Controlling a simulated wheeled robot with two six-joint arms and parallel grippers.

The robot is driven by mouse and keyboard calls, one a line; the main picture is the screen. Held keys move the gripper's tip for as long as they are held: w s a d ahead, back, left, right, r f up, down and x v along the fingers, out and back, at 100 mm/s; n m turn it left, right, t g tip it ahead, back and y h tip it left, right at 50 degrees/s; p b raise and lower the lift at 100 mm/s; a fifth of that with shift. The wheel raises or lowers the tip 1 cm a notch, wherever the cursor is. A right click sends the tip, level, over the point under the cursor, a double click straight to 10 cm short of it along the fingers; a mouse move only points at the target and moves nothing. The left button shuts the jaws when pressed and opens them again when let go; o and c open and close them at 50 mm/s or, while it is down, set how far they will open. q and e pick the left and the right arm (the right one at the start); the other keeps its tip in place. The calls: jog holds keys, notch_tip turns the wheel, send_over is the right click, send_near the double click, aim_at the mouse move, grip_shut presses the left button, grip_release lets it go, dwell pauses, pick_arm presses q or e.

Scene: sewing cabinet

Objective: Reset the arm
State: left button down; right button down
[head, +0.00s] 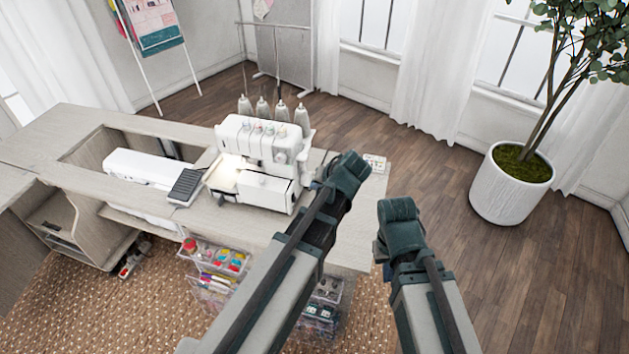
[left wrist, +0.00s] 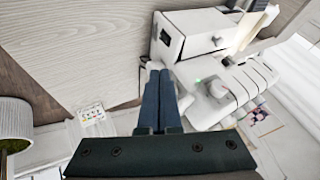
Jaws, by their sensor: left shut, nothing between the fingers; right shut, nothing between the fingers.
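My left arm reaches over the right part of the cabinet top. My left gripper (left wrist: 159,75) is shut and empty, its two dark blue fingers together in the left wrist view. In the head view it is near the right side of the white serger (head: 262,150), partly hidden by my wrist. The serger also shows in the left wrist view (left wrist: 225,88), close to the right of the fingers; I cannot tell whether they touch. My right gripper (head: 380,250) is beside the cabinet's right edge, mostly hidden by its own wrist, shut with nothing visible in it.
The wooden cabinet top (head: 222,222) holds a white sewing machine (head: 148,166) and a dark pedal (head: 186,186) at left. A small card (head: 375,163) lies at its right end. Clear drawers (head: 212,278) stand below. A potted plant (head: 512,187) stands right on open floor.

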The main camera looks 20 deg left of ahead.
pick_arm(q)
jog(key=shift+s+d+r, duration=0.1)
jog(key=shift+s+r, duration=0.05)
jog(key=shift+r, duration=0.05)
dwell(0.4)
jog(key=s+d+f+m+g+h, duration=0.2)
jog(key=s+d, duration=0.3)
jog(key=s, duration=0.4)
jog(key=s+d+f+m+g+h, duration=0.2)
jog(key=s+d, duration=0.3)
jog(key=s, duration=0.5)
jog(key=shift+s+d+f+m+g+h, duration=0.3)
jog(key=shift+d+f+m+g, duration=0.1)
jog(key=shift+g, duration=0.3)
